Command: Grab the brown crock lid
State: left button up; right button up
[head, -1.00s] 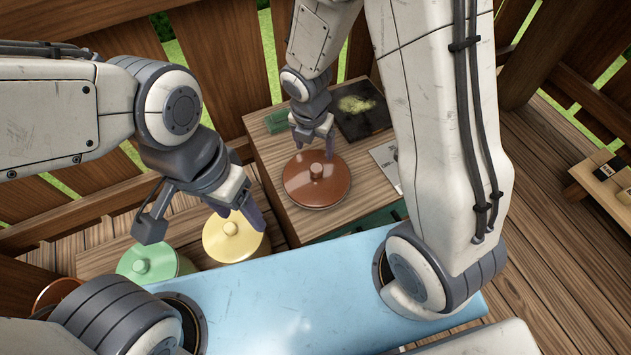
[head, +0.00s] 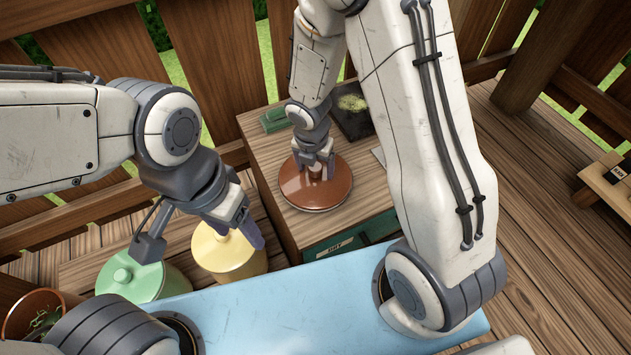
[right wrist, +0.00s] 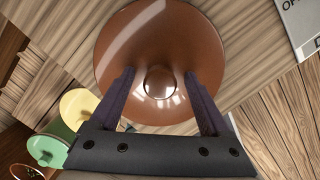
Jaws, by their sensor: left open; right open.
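The brown crock lid (head: 306,194) sits on a wooden surface in the middle of the head view. It is round and glossy, with a knob at its center. In the right wrist view, the brown crock lid (right wrist: 162,40) is below my right gripper (right wrist: 162,82), whose open fingers are on either side of the knob (right wrist: 160,84). In the head view, my right gripper (head: 315,174) is over the lid's middle and partly hides the knob. My left gripper (head: 205,246) is open and empty, above the yellow and green lidded crocks.
A yellow crock (head: 228,248) and a green crock (head: 143,278) stand to the left of the brown lid. A dark tray (head: 353,118) with green material and a small green box (head: 274,120) lie behind it. A pot with plant matter (head: 38,312) stands at the far left.

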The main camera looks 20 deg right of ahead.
grip_shut()
jog(key=shift+r, duration=0.2)
